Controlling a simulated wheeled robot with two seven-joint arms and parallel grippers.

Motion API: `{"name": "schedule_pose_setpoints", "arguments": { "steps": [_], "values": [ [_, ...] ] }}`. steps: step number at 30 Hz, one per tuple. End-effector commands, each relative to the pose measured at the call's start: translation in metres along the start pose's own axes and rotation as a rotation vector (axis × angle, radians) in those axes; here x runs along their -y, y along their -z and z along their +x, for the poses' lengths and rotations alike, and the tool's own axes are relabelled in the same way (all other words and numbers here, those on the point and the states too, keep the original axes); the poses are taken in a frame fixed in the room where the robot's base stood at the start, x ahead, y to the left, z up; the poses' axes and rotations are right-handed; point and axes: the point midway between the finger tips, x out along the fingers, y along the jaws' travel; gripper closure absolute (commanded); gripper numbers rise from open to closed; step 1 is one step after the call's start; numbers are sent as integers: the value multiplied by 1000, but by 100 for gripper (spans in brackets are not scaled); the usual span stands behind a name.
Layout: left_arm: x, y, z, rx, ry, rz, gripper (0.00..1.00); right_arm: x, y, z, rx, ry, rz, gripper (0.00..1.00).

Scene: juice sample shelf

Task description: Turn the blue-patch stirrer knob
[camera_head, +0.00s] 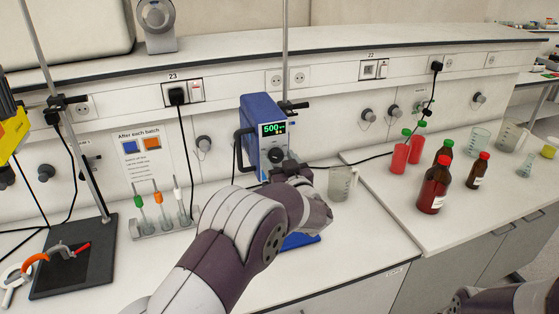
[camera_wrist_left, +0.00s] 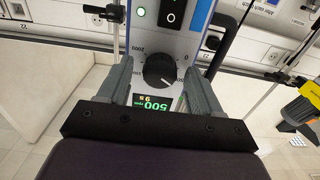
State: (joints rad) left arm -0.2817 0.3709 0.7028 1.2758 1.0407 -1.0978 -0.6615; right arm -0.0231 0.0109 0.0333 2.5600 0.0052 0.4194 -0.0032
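The blue stirrer (camera_head: 262,125) stands on the bench with a green display reading 500. Its dark round knob (camera_head: 276,154) sits below the display, just beyond my left gripper (camera_head: 290,170). In the left wrist view the knob (camera_wrist_left: 159,70) shows a white pointer line and a scale marked 0 and 2000. My left gripper (camera_wrist_left: 160,78) is open there, with one finger on each side of the knob and visible gaps between. Whether a finger touches the knob's side lower down cannot be told. My right gripper is out of view.
A notice (camera_head: 146,152) with blue and orange patches hangs behind a rack of probes (camera_head: 163,222). A glass beaker (camera_head: 342,184) stands right of the stirrer. Red bottles (camera_head: 434,186) stand farther right. A stand with a black base (camera_head: 85,268) is at left.

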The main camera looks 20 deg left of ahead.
Motion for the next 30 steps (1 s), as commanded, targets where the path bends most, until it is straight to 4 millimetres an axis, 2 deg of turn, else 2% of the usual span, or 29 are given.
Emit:
{"name": "schedule_pose_setpoints", "arguments": {
  "steps": [1, 3, 5, 11, 17, 30],
  "values": [
    [0, 0, 0, 0, 0, 0, 51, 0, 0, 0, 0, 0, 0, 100],
    [0, 0, 0, 0, 0, 0, 74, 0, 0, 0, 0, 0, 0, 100],
    [0, 0, 0, 0, 0, 0, 91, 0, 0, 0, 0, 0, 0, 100],
    [0, -1, 0, 0, 0, -7, 91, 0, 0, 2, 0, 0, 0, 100],
    [0, -4, 0, 1, 0, -66, 91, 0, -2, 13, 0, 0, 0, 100],
    [-1, -8, 0, 0, 0, -425, 91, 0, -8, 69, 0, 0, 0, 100]
  ]
}}
